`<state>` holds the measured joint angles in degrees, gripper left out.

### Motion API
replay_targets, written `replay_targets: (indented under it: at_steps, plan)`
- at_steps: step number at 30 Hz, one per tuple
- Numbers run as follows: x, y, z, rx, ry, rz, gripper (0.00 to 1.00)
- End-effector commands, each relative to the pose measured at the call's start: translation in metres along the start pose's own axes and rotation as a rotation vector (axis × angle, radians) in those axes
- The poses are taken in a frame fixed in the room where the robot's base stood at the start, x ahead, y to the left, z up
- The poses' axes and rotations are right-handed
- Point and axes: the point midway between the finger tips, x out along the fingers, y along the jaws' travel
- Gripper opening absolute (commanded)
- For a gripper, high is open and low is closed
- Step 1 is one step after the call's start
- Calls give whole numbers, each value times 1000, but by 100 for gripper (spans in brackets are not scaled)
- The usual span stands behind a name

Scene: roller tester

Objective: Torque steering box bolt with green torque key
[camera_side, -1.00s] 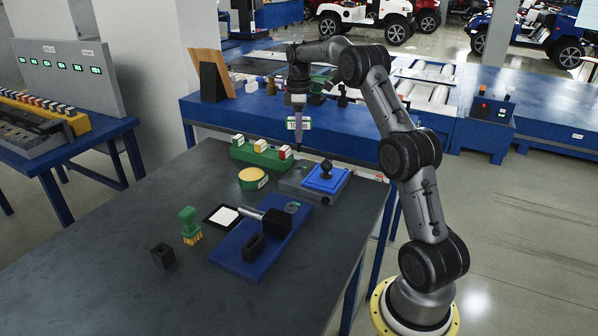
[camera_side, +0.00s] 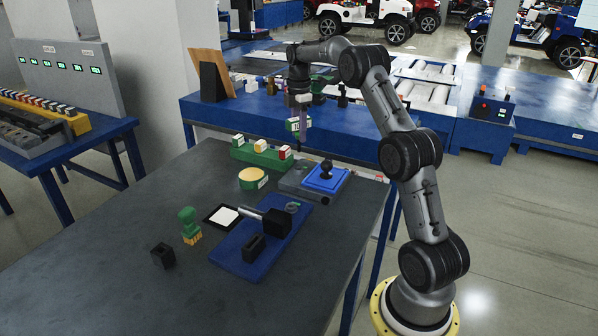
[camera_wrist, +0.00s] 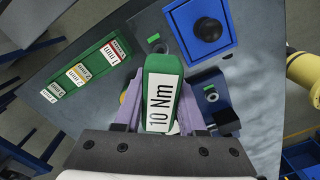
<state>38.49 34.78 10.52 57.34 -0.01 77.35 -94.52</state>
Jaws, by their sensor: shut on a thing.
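My gripper (camera_side: 301,128) is shut on the green torque key (camera_wrist: 160,90), with a purple finger on either side of it. The key's white label reads "10 Nm" in the wrist view. In the side view my gripper hangs above the table's far edge, behind the green rack and the grey plate, apart from both. The grey plate (camera_side: 296,180) carries a blue square with a black knob (camera_side: 325,177). A black block with a silver shaft (camera_side: 277,221) sits on a blue plate (camera_side: 240,252). I cannot tell which is the steering box, and its bolt is not clear.
A green rack (camera_side: 262,156) holds keys with white, yellow and red labels. Near it is a round yellow-topped piece (camera_side: 252,178). A green-handled stamp-like piece (camera_side: 189,225) and a small black block (camera_side: 163,256) stand at the left. The table's front left is clear.

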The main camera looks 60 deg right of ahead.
Motion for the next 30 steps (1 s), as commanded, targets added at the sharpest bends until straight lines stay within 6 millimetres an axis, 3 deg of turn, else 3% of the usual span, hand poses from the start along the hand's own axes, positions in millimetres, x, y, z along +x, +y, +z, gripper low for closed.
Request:
replay_targets:
  at_steps: [10,22,26,30]
  plan:
    - [-1,0,0,-320,0,2,0]
    - [-1,1,-4,-356,0,2,0]
    - [-2,2,-30,-404,0,3,0]
    - [-2,-1,-91,-503,0,2,0]
